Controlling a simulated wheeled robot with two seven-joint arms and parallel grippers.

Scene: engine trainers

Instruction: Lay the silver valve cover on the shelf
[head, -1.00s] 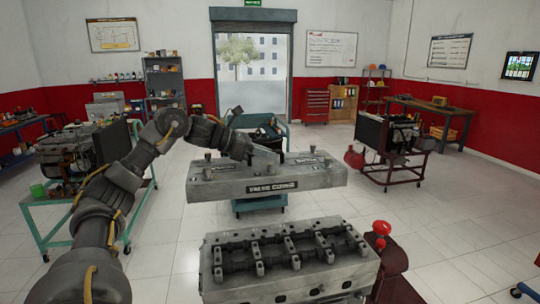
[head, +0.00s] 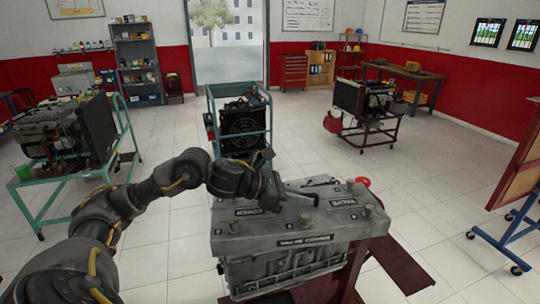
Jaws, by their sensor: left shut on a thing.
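The silver valve cover (head: 325,232) is a long grey slab with dark label strips and several knobs on top. My left gripper (head: 277,196) is shut on it at its upper middle-left. The cover sits across the top of the grey engine block (head: 285,272) in the picture and hides the block's upper side. I cannot tell whether the two touch. A dark red flat shelf-like panel (head: 405,270) sticks out at the right of the engine. A grey shelf unit (head: 137,55) stands at the back wall. My right gripper is not in view.
A teal cart (head: 240,125) with a black radiator stands behind the engine. Another engine on a teal stand (head: 62,140) is at the left, and one on a dark red stand (head: 372,125) is farther back. A blue-framed board (head: 515,190) is at the right. Tiled floor lies clear between.

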